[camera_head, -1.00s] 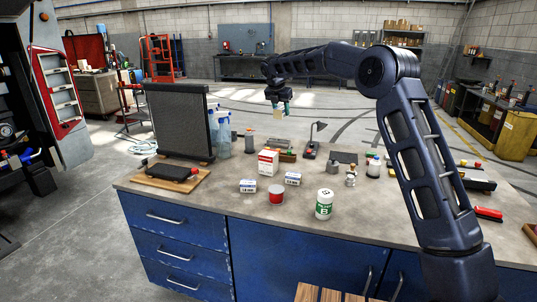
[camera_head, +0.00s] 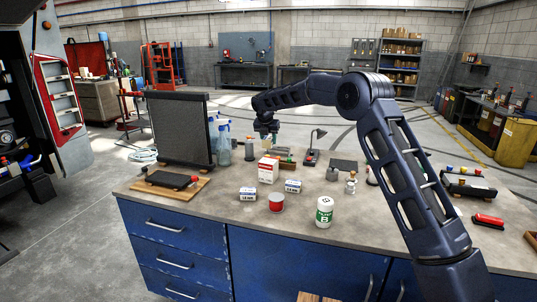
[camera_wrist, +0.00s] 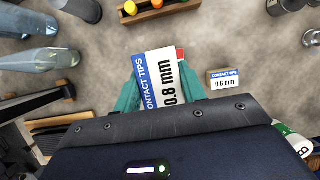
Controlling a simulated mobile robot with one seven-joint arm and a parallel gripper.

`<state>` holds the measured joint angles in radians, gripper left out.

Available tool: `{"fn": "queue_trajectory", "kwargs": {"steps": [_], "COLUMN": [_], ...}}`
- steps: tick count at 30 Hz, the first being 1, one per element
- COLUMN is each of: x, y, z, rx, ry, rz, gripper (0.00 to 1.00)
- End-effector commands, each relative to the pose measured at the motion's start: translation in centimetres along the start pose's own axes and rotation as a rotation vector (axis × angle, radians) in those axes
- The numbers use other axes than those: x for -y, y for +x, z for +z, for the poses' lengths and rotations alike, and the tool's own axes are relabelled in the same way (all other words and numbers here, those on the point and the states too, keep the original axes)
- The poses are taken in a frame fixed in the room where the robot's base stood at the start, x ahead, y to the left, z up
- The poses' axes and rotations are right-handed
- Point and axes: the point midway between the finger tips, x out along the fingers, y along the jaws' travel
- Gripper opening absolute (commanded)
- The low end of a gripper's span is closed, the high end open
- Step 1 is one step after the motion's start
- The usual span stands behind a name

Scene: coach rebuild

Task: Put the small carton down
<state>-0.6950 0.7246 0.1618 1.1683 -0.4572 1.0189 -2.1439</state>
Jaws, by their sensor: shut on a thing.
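My gripper (camera_head: 267,130) is above the back part of the workbench in the head view. In the wrist view its teal fingers (camera_wrist: 157,92) are shut on a small white-and-blue carton (camera_wrist: 160,76) marked "CONTACT TIPS 0.8 mm". The carton appears tilted in that view; its underside and any contact below are hidden. Two similar small cartons, one left (camera_head: 248,194) and one right (camera_head: 292,186), stand on the bench (camera_head: 355,222). The wrist view shows one marked "0.6 mm" (camera_wrist: 223,79), to the right of the held carton.
A taller red-and-white box (camera_head: 268,169), a red-and-white tin (camera_head: 276,202) and a white-green bottle (camera_head: 324,212) stand near the cartons. Spray bottles (camera_head: 223,145) and a dark panel (camera_head: 179,127) stand left. Bare bench top lies at front left.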

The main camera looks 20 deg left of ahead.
Motion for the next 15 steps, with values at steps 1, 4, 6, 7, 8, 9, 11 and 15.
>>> {"fn": "queue_trajectory", "kwargs": {"steps": [1, 4, 6, 7, 8, 9, 11, 15], "x": [0.0, -0.1, -0.1, 0.0, 0.0, 0.0, 0.0, 0.0], "y": [0.8, 1.9, 2.4, 2.5, 2.6, 2.8, 3.1, 4.7], "z": [-0.4, -0.9, -1.0, -1.1, -1.1, -1.2, -1.3, -2.0], "rx": [-0.001, 0.000, 0.001, 0.001, 0.001, 0.001, 0.001, -0.001], "ry": [-0.001, 0.000, 0.001, 0.001, 0.001, 0.001, 0.001, -0.001], "rz": [-0.001, 0.000, 0.001, 0.001, 0.001, 0.001, 0.000, -0.001], "gripper": [0.17, 0.17, 0.17, 0.17, 0.17, 0.17, 0.17, 0.17]}}
